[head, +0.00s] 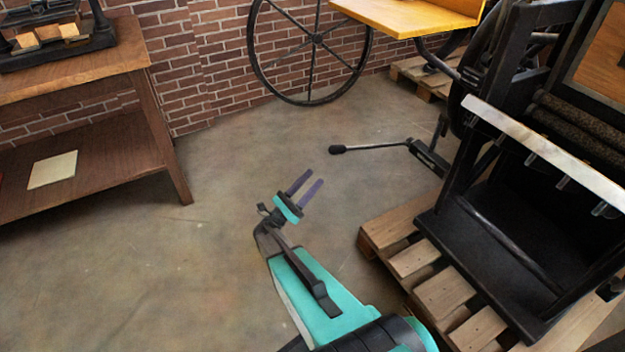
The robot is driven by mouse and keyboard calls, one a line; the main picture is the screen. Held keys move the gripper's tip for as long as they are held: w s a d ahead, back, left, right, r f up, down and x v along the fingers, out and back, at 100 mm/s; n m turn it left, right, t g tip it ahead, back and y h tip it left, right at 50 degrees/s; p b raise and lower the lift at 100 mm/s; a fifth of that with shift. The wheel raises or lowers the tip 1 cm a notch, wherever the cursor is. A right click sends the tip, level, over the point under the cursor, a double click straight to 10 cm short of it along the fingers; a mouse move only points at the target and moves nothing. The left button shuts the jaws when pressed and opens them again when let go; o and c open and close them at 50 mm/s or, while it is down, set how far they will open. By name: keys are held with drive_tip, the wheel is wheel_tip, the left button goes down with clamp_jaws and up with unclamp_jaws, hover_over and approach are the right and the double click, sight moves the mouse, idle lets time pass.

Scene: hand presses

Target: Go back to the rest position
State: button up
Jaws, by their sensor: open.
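My gripper (306,183) is in the middle of the head view, at the end of my teal and dark arm. Its two purple-grey fingers are apart, with nothing between them. It points up and to the right in the picture, over the bare concrete floor. The gripper appears clear of the press and the table. My arm comes in from the bottom edge, and its lower part is cut off there.
A black hand press (500,239) stands on a wooden pallet (411,260) at right. A lever with a black knob (337,149) juts left from it. A wooden table (85,77) is at left. A large spoked wheel (317,38) stands by the brick wall. Floor at lower left is free.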

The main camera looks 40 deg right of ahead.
idle(0.3)
drive_tip(key=s+a+r+y+p, duration=0.1)
drive_tip(key=s+a+r+p, duration=0.2)
drive_tip(key=a+r+p, duration=0.55)
drive_tip(key=s+a+f+m+g+y+p, duration=0.25)
drive_tip(key=s+y+p, duration=0.4)
drive_tip(key=s, duration=0.35)
drive_tip(key=s+a+f+m+g+y+p, duration=0.2)
drive_tip(key=s+f+m+y+p, duration=0.25)
drive_tip(key=s+p, duration=0.35)
drive_tip(key=s+a+f+m+y, duration=0.1)
drive_tip(key=s+a+m+y, duration=0.2)
drive_tip(key=a, duration=0.4)
drive_tip(key=s+a+f+m+y+p, duration=0.1)
drive_tip(key=s+a+f+m+y, duration=0.1)
drive_tip(key=s+a+m+y, duration=0.2)
drive_tip(key=s+a+f+m+y+p, duration=0.1)
drive_tip(key=a+m+y, duration=0.4)
drive_tip(key=a, duration=0.6)
drive_tip(key=shift+s+f+m, duration=0.4)
drive_tip(key=shift+s+f, duration=0.3)
drive_tip(key=shift+s, duration=0.5)
